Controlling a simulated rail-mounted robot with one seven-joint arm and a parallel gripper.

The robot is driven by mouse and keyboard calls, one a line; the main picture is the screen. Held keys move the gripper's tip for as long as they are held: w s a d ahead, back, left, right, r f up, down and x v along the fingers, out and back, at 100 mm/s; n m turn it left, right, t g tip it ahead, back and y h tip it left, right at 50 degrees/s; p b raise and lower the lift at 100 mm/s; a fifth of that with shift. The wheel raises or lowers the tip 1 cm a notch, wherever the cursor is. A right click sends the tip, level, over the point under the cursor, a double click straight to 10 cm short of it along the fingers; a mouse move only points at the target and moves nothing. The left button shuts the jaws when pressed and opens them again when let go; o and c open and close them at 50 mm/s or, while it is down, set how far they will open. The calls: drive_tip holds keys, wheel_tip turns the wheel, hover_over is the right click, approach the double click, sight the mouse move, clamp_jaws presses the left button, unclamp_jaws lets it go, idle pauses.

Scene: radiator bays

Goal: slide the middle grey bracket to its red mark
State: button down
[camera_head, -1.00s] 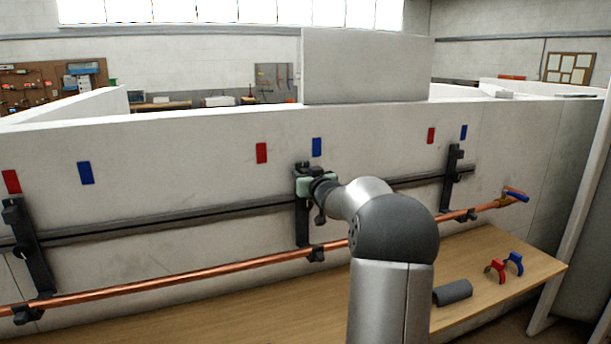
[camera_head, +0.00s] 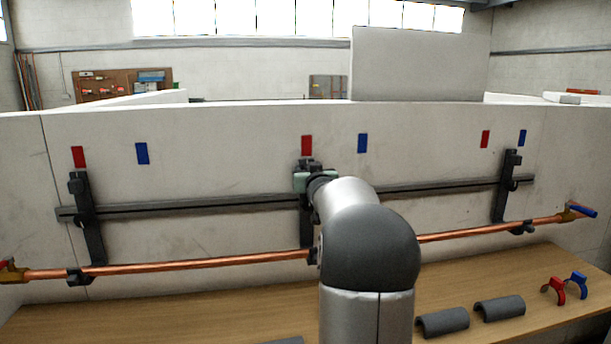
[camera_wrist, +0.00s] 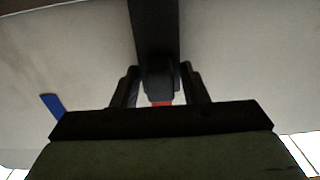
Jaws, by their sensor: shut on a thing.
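The middle grey bracket (camera_head: 306,225) stands upright on the dark rail, with its top directly below the middle red mark (camera_head: 306,145). The middle blue mark (camera_head: 362,143) is to its right. My gripper (camera_head: 303,178) is shut on the upper part of the bracket, and my arm hides part of it. In the wrist view the gripper fingers (camera_wrist: 160,84) stand on both sides of the dark bracket's knob. The bracket (camera_wrist: 154,25) runs up from there. A bit of the red mark (camera_wrist: 161,103) shows between the fingers, and the blue mark (camera_wrist: 52,104) is at lower left.
The left bracket (camera_head: 88,220) and right bracket (camera_head: 505,190) sit on the same rail (camera_head: 180,210). A copper pipe (camera_head: 190,264) runs below. The wooden bench (camera_head: 190,315) holds grey half-shells (camera_head: 443,322), a red clip (camera_head: 555,290) and a blue clip (camera_head: 575,284).

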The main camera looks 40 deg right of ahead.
drive_tip(key=c, duration=1.2)
unclamp_jaws()
drive_tip(key=shift+s+d, duration=0.1)
drive_tip(key=shift+d, duration=0.05)
drive_tip(key=shift+s, duration=0.1)
drive_tip(key=b+v, duration=0.1)
drive_tip(key=v, duration=1.6)
drive_tip(key=s+a+f+n+g+y+p, duration=0.1)
drive_tip(key=a+f+g+y+p, duration=0.15)
drive_tip(key=a+f, duration=0.5)
drive_tip(key=a+f+g+y+p, duration=0.2)
drive_tip(key=a+f+g, duration=0.25)
drive_tip(key=a, duration=0.65)
drive_tip(key=s+a+f+n+g+y+p, duration=0.1)
drive_tip(key=s+a+f+g, duration=0.3)
drive_tip(key=s+a, duration=0.5)
drive_tip(key=s+a+f+n+g+y+p, duration=0.1)
drive_tip(key=s+a+f+n+g+y, duration=0.2)
drive_tip(key=s+a, duration=0.6)
drive_tip(key=shift+s+a+f+n+g+y+p, duration=0.2)
drive_tip(key=shift+a+f+n+g+y+p, duration=0.2)
drive_tip(key=shift+f+n+g, duration=0.4)
